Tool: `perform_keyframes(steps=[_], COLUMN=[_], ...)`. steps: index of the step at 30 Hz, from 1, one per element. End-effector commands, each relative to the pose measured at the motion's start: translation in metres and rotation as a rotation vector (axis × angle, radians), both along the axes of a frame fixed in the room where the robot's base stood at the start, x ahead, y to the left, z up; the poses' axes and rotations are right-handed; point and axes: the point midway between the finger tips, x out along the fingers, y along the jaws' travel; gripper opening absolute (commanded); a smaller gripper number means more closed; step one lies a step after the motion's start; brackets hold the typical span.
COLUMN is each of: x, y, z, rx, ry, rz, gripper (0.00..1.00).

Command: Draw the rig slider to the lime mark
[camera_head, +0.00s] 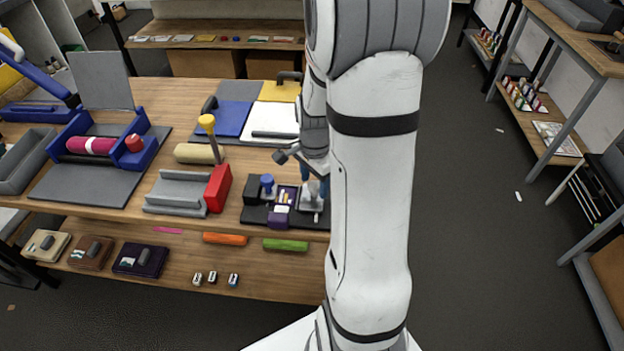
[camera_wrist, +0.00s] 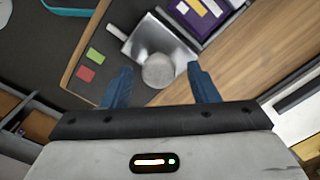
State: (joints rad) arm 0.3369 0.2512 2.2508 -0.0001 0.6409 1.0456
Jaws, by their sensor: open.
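The rig slider is a silver metal plate with a round grey knob; it shows in the wrist view (camera_wrist: 150,42) and in the head view (camera_head: 311,203). It sits on a dark board (camera_head: 257,215) near the table's front edge. A lime-green square mark (camera_wrist: 96,55) lies left of the slider in the wrist view, beside a red square (camera_wrist: 86,74). My gripper (camera_wrist: 159,72) is open, its blue fingers on either side of the knob with gaps visible. In the head view my gripper (camera_head: 315,183) is over the slider, partly hidden by my arm.
A purple block with white and yellow strips (camera_wrist: 198,14) lies near the slider. A blue-knobbed stamp (camera_head: 267,182) and a red block (camera_head: 218,188) stand to the left. A yellow-topped handle (camera_head: 207,122) rises behind. Bare wood lies right of the slider in the wrist view.

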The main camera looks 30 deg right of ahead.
Motion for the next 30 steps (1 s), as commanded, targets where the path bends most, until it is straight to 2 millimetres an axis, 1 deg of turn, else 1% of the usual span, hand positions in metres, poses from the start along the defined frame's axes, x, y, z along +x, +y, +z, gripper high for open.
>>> perform_keyframes(steps=[8, 27, 30], x=[0.0003, 0.0013, 0.0015], y=[0.0003, 0.0007, 0.0007], z=[-0.0015, -0.0008, -0.0006], rx=[-0.001, -0.001, -0.001], ry=[-0.001, -0.003, -0.004], rz=[0.001, 0.002, 0.003], gripper=[0.53, 0.01, 0.0])
